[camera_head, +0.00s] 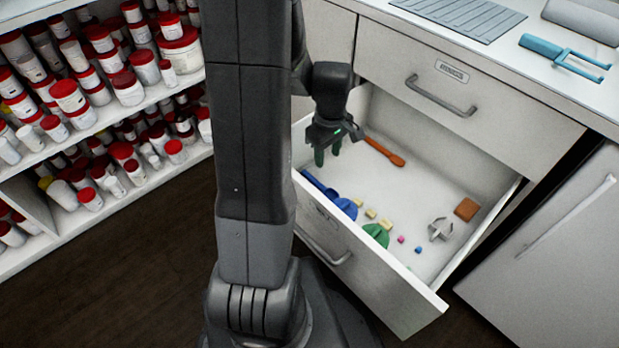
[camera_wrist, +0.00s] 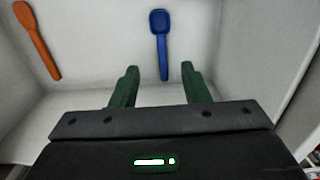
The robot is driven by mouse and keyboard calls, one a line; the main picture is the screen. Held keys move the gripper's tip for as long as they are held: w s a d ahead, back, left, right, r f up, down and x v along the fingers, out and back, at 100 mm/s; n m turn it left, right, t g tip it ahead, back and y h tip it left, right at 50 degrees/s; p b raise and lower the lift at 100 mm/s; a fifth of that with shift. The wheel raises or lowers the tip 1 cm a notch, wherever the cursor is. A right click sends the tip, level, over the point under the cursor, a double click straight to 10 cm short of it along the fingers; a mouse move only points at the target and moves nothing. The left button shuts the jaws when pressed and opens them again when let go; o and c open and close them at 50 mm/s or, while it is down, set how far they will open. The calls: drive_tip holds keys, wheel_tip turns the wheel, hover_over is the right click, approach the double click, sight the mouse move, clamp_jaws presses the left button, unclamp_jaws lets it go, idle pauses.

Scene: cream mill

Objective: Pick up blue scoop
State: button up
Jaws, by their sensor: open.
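The blue scoop (camera_head: 318,184) lies in the open drawer (camera_head: 470,240), by its left end close to the front panel. In the wrist view the blue scoop (camera_wrist: 161,40) lies with its bowl away from me and its handle toward my gripper. My gripper (camera_head: 328,153) hangs over the left part of the drawer with its green fingers pointing down. In the wrist view my gripper (camera_wrist: 160,70) is open and empty, and the handle end lines up with the gap between the fingers. The scoop looks apart from the fingers.
An orange spoon (camera_head: 384,151) lies along the drawer's back; it also shows in the wrist view (camera_wrist: 37,40). A blue round piece (camera_head: 345,208), a green round piece (camera_head: 377,235), small blocks, a metal piece (camera_head: 440,229) and a brown block (camera_head: 467,209) share the drawer. Drawer walls surround my gripper.

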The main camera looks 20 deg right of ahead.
drive_tip(key=b, duration=0.3)
hover_over(324, 188)
drive_tip(key=f, duration=0.8)
drive_tip(key=shift+s+d+f, duration=0.1)
drive_tip(key=shift+s+f, duration=0.15)
drive_tip(key=f, duration=0.1)
drive_tip(key=f+b, duration=0.1)
drive_tip(key=f, duration=0.1)
drive_tip(key=f+b, duration=0.1)
drive_tip(key=f, duration=0.1)
drive_tip(key=shift+w+f, duration=0.15)
drive_tip(key=shift+w, duration=0.15)
drive_tip(key=c, duration=0.7)
